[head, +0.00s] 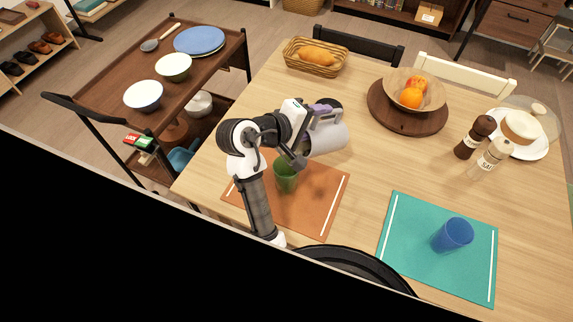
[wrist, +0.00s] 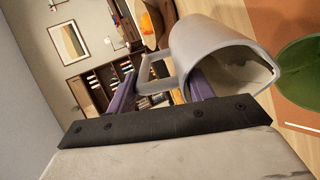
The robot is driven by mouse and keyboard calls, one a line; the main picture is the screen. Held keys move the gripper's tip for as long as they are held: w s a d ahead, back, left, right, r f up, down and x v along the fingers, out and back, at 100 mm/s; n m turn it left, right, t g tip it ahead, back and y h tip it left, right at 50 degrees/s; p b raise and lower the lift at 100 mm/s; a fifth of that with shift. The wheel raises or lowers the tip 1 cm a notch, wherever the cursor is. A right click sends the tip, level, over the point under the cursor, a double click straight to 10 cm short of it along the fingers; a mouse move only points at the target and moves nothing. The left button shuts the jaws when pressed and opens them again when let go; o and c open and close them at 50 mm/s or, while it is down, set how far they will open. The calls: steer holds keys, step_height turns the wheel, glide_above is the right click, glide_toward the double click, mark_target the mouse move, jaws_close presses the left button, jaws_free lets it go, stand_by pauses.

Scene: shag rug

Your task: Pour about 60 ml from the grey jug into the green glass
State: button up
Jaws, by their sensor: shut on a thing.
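The grey jug (head: 328,137) is held in the air above the table, tilted. My gripper (head: 306,116) is shut on the jug's handle. In the wrist view the purple fingers of my gripper (wrist: 160,95) are at the handle, and the jug (wrist: 215,60) lies on its side with its mouth toward the right. Pale content shows inside the mouth; I cannot tell how much. The green glass (head: 286,176) stands upright on the orange placemat, just below and left of the jug. The glass (wrist: 300,72) also shows at the right edge of the wrist view. No stream is visible.
The orange placemat (head: 318,205) lies under the glass. A blue glass (head: 453,234) stands on a teal placemat (head: 400,225) to the right. A bread basket (head: 290,57), fruit bowl (head: 432,91), two mills (head: 482,143) and a covered plate (head: 538,150) stand farther off. The table's middle is clear.

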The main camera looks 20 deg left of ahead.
steer(key=shift+s+a+r+t+b, duration=0.15)
steer(key=shift+s+r+t+b, duration=0.15)
steer(key=shift+b, duration=0.45)
stand_by(0.8)
steer(key=shift+w+r+p, duration=0.2)
steer(key=shift+p, duration=0.65)
steer(key=w+d+g+p, duration=0.1)
steer(key=p, duration=0.2)
steer(key=shift+f+g+y, duration=0.3)
steer(key=shift+f, duration=0.05)
steer(key=shift+w+d+f+g+y, duration=0.3)
steer(key=shift+w+f+g+y, duration=0.25)
steer(key=shift+f+g, duration=0.25)
steer(key=shift+w+d+f+g+y, duration=0.25)
steer(key=shift+w+f+g+y, duration=0.25)
steer(key=shift+f+g, duration=0.3)
steer(key=shift+w+f, duration=0.1)
steer(key=shift+w, duration=0.05)
